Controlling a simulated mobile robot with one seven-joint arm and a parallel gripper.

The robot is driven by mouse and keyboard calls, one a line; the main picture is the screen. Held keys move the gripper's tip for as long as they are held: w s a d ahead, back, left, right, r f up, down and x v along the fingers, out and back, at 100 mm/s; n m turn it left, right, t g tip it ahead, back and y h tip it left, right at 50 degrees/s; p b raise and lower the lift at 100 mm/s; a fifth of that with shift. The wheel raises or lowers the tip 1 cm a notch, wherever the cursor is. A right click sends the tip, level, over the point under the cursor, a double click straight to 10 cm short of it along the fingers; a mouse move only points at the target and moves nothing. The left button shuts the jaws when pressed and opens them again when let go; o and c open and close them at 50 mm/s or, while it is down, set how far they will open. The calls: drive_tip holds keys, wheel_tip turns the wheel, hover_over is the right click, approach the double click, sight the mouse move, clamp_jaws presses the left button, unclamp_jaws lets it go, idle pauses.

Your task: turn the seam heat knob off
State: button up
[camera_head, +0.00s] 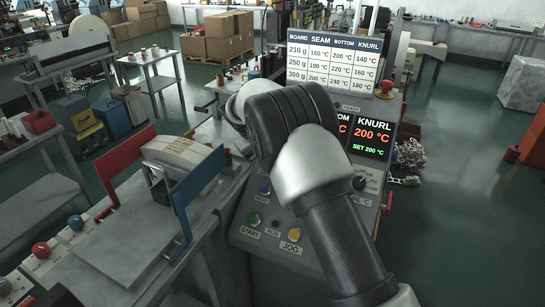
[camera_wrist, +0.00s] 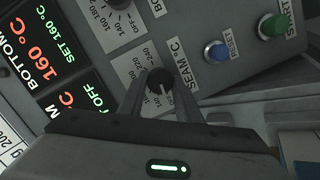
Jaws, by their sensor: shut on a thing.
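The seam heat knob (camera_wrist: 160,77) is a small dark round knob with a pale pointer mark, on a white dial plate lettered SEAM °C, in the wrist view. My gripper (camera_wrist: 161,84) has one finger on each side of the knob and is shut on it. The seam display (camera_wrist: 92,98) is partly cut off by my gripper; its green line reads OFF. In the head view my arm covers the seam knob, the seam display and my fingertips. The control panel (camera_head: 262,229) shows around the arm.
The bottom display (camera_wrist: 45,45) reads 160 °C, set 160 °C. Another knob (camera_wrist: 118,4) sits beside the seam knob. The blue reset button (camera_wrist: 216,51) and green start button (camera_wrist: 273,24) are nearby. The knurl display (camera_head: 373,137) reads 200 °C. A temperature chart (camera_head: 333,64) stands above.

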drive_tip(key=shift+n, duration=0.6)
drive_tip(key=o, duration=1.1)
drive_tip(key=shift+r, duration=0.1)
drive_tip(key=v, duration=1.7)
drive_tip(key=shift+s+a, duration=0.2)
drive_tip(key=shift+a, duration=0.05)
